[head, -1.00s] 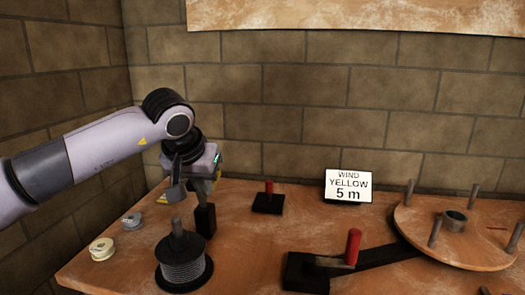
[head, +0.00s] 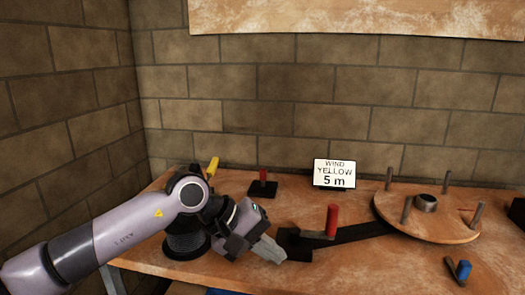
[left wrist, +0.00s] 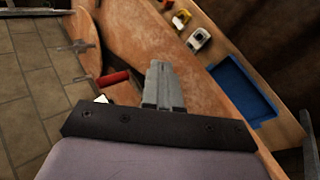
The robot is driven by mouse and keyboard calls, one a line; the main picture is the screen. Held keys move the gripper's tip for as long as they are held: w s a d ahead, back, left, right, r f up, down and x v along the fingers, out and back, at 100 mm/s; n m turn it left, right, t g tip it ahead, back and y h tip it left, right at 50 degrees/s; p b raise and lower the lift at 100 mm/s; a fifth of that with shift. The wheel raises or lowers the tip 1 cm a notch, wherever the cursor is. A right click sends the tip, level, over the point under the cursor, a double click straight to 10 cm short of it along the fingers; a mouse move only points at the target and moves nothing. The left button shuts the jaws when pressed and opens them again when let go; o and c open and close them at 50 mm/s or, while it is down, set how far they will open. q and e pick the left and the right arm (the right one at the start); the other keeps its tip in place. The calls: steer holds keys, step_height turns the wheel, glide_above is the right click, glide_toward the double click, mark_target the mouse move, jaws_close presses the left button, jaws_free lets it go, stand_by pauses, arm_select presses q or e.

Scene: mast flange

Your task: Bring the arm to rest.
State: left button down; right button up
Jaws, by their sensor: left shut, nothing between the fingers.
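My left arm (head: 100,238) comes in from the left, low over the bench. Its gripper (head: 272,250) points right and down, just in front of the black crank base, with its fingers shut and nothing between them. In the left wrist view the closed fingers (left wrist: 162,85) are side by side above the bench, next to the red handle (left wrist: 113,78). I cannot tell whether they touch anything. My right gripper is not in view.
A dark spool (head: 184,246) stands behind my arm, partly hidden. A red crank handle (head: 332,220), a round pegged board (head: 425,222), a sign "WIND YELLOW 5 m" (head: 334,173) and a black block with red handle (head: 263,185) are on the bench. A blue tray (left wrist: 240,92) lies beside it.

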arm_select(q)
steer(key=s+d+r+n+h, duration=0.1)
steer(key=s+d+n+h, duration=0.55)
steer(key=n+h, duration=0.55)
steer(key=a+f+m+t+y+p, duration=0.1)
steer(key=a+f+m+t+y, duration=0.6)
steer(key=m, duration=1)
steer(key=a+f+m+t+y, duration=0.4)
steer(key=a+f+m+t, duration=0.35)
steer(key=m, duration=0.95)
steer(key=s+a+f+n+g+y, duration=0.5)
steer(key=s+a+f+n+y, duration=0.2)
steer(key=s+a+f+n, duration=0.7)
steer(key=s+f+n, duration=0.1)
steer(key=n, duration=0.2)
steer(key=shift+s+f+y+p, duration=0.25)
steer(key=shift+f+y+p, duration=0.05)
steer(key=shift+f+p, duration=0.05)
steer(key=shift+g, duration=0.25)
